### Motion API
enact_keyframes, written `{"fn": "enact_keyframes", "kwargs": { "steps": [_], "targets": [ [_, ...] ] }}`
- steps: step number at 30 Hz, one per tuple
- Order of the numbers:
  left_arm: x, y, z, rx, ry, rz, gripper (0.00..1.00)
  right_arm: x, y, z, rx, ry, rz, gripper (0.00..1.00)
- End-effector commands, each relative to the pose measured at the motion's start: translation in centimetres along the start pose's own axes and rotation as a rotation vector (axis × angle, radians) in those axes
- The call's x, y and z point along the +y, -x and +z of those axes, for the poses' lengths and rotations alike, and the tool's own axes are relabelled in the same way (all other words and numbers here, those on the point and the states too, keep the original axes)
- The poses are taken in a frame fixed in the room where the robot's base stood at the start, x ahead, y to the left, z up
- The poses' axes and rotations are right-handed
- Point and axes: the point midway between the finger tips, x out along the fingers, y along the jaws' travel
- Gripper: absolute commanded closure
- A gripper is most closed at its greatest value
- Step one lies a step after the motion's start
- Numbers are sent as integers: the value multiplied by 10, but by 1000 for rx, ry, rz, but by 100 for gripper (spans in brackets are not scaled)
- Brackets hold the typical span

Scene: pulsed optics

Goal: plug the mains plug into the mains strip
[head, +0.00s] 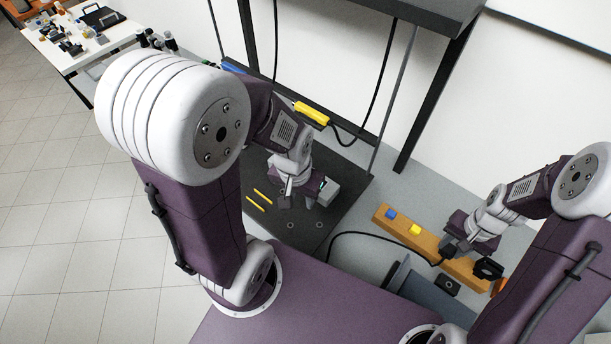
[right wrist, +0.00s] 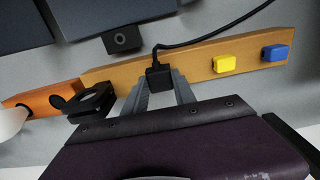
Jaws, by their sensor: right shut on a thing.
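The mains strip (head: 402,228) is a long tan bar on the grey surface at the right. A blue plug (head: 391,214) and a yellow plug (head: 415,230) sit on it. My right gripper (head: 447,252) is shut over the strip. In the right wrist view its fingers hold the black mains plug (right wrist: 160,77), whose cable runs off to the upper right. The plug is seen against the strip (right wrist: 198,62); I cannot tell whether it is seated in a socket or above it. My left gripper (head: 287,191) is over the dark board, beside a grey box; its jaws are unclear.
A black ring-shaped part (right wrist: 92,102) is at the strip's left end in the right wrist view. A black block with a round hole (right wrist: 123,40) is close behind. The dark board (head: 285,238) carries thin yellow pieces. A yellow block (head: 311,113) lies farther back.

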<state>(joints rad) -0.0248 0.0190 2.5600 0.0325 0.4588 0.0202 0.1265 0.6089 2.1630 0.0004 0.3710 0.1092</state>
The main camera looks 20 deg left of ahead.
Motion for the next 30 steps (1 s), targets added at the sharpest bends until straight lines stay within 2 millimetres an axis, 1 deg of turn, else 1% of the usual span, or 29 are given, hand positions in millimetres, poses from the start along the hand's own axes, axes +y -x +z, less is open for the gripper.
{"fn": "enact_keyframes", "kwargs": {
  "steps": [8, 9, 11, 14, 21, 24, 30],
  "targets": [
    [0, 14, -2, 0, 0, 0, 64, 0, 15, 0, 1, 0, 0, 100],
    [0, 11, -1, 0, 0, 0, 64, 0, 12, 0, 0, 0, 0, 100],
    [0, 13, -1, 0, 0, 0, 64, 0, 14, 0, 0, 0, 0, 100],
    [0, 21, -2, 0, 0, 0, 64, 0, 23, 0, 1, 0, 0, 100],
    [1, 50, -5, 0, 0, 0, 64, 0, 54, 0, 1, 0, 0, 100],
    [1, 59, -6, 0, 0, 0, 64, 0, 64, 0, 1, 0, 0, 100],
    [1, 56, -6, 0, 0, 0, 64, 0, 62, 0, 1, 0, 0, 100]
  ]
}}
